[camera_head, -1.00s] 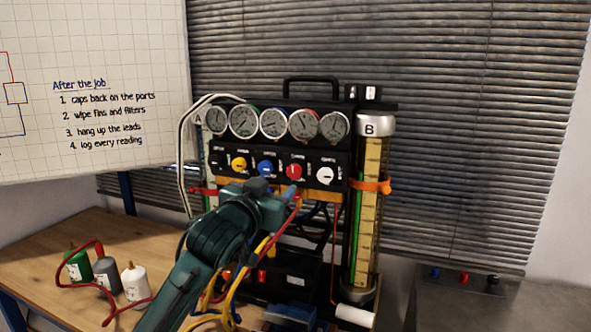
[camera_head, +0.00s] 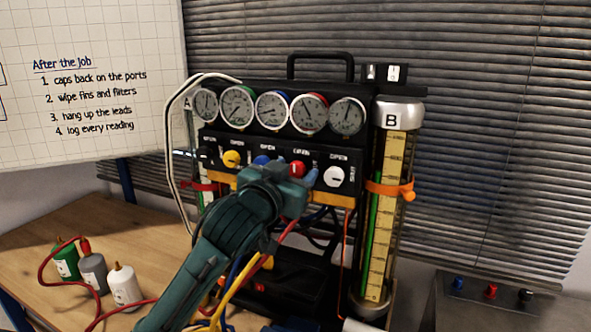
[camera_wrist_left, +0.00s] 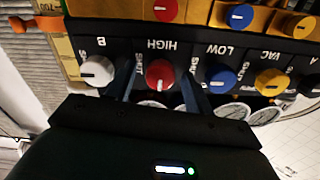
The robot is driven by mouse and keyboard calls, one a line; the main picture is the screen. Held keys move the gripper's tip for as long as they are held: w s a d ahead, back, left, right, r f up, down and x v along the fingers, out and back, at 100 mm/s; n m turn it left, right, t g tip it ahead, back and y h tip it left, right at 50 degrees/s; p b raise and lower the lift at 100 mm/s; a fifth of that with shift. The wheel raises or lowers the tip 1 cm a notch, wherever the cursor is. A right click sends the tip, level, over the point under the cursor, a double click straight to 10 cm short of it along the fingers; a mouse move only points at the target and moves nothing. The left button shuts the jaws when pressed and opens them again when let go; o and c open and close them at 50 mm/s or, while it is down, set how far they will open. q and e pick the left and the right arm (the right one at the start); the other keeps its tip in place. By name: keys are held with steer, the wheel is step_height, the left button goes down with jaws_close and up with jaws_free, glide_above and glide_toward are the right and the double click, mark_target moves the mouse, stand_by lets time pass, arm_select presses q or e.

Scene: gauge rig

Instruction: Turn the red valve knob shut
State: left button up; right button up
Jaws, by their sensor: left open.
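The red valve knob (camera_head: 297,169) is on the black panel under the gauges, between the blue knob (camera_head: 262,161) and the white knob (camera_head: 334,176). In the left wrist view, which shows the panel upside down, the red knob (camera_wrist_left: 159,74) sits under the label HIGH. My left gripper (camera_head: 288,171) is at the panel, open, with one finger on each side of the red knob. Both fingers show apart from it in the wrist view, and I cannot tell whether either touches it. The right gripper is in neither view.
A yellow knob (camera_head: 231,159) is further left. Round gauges (camera_head: 272,110) line the top. Hoses hang below the panel. A sight tube (camera_head: 389,215) with an orange strap stands at right. Small bottles (camera_head: 93,271) stand on the wooden bench (camera_head: 40,235).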

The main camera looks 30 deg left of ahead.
arm_select(q)
steer(key=shift+s, duration=0.1)
steer(key=c, duration=1)
steer(key=shift+o, duration=0.2)
steer(key=shift+m, duration=0.4)
steer(key=m, duration=0.3)
steer(key=shift+m, duration=0.4)
steer(key=m, duration=0.9)
steer(key=shift+d+m, duration=0.1)
steer(key=shift+m, duration=2.2)
